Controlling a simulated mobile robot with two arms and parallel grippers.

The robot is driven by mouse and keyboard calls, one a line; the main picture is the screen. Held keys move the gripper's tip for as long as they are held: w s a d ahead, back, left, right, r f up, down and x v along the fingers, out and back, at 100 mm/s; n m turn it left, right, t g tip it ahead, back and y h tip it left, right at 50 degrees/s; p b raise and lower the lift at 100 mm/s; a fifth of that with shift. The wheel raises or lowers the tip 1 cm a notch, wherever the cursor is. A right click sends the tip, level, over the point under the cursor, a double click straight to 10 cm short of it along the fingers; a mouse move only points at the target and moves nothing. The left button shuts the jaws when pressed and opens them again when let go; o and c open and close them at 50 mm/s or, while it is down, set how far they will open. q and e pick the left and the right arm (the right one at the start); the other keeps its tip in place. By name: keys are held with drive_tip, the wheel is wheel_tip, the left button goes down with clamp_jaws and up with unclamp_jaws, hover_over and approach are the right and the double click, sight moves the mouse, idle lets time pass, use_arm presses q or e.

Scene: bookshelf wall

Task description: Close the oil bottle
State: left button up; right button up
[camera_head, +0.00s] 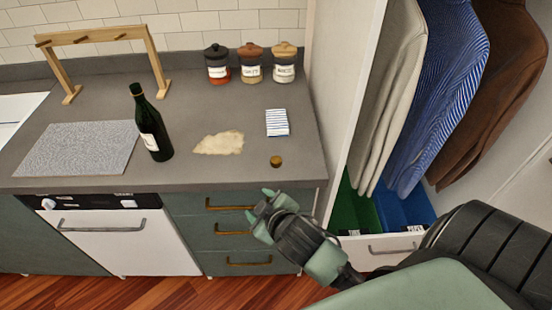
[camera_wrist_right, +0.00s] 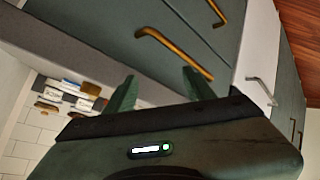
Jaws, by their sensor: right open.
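The dark green oil bottle (camera_head: 153,130) with a pale label stands upright on the grey counter, left of centre in the head view. Whether its mouth is open is too small to tell. A small round brown-gold cap (camera_head: 276,161) lies on the counter near the front edge at right. My right gripper (camera_head: 262,207) is open and empty, in front of the drawers, below the counter edge and the cap, apart from both. In the right wrist view its two fingers (camera_wrist_right: 160,78) stand apart with nothing between them. My left gripper is not in view.
A tan patch (camera_head: 219,143) and a striped cloth (camera_head: 277,122) lie near the cap. Three lidded jars (camera_head: 250,66) stand behind. A speckled board (camera_head: 78,148) and wooden rack (camera_head: 103,37) are at left. Drawer handles (camera_head: 231,206) stick out near my gripper; an open wardrobe (camera_head: 345,130) stands right.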

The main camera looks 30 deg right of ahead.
drive_tip(key=w+a+r+n+t+y, duration=0.25)
drive_tip(key=w+r+n+t, duration=0.2)
drive_tip(key=r, duration=0.55)
drive_tip(key=w+a+r+n+t+y, duration=0.1)
drive_tip(key=w+a+r+n+t, duration=0.25)
drive_tip(key=w+r, duration=0.45)
drive_tip(key=s+a+r+n+g+y, duration=0.2)
drive_tip(key=a+r+n+g+y, duration=0.4)
drive_tip(key=n, duration=0.7)
drive_tip(key=s+a+r+n+g+y, duration=0.2)
drive_tip(key=s+a+n+g+y, duration=0.1)
drive_tip(key=a+n+y, duration=0.65)
drive_tip(key=d+f+n+g+h, duration=0.7)
drive_tip(key=f+n+g, duration=0.1)
drive_tip(key=f+n, duration=0.4)
drive_tip(key=d+h, duration=0.3)
drive_tip(key=d, duration=0.5)
drive_tip(key=d+g+h, duration=0.1)
drive_tip(key=d+h, duration=0.3)
drive_tip(key=d, duration=0.4)
drive_tip(key=w+d+f+h, duration=0.1)
drive_tip(key=d+h, duration=0.2)
drive_tip(key=d, duration=0.6)
drive_tip(key=shift+f+g+h, duration=0.1)
drive_tip(key=shift+g+h, duration=0.2)
drive_tip(key=shift+h, duration=0.1)
drive_tip(key=shift+a, duration=0.1)
drive_tip(key=shift+f, duration=0.1)
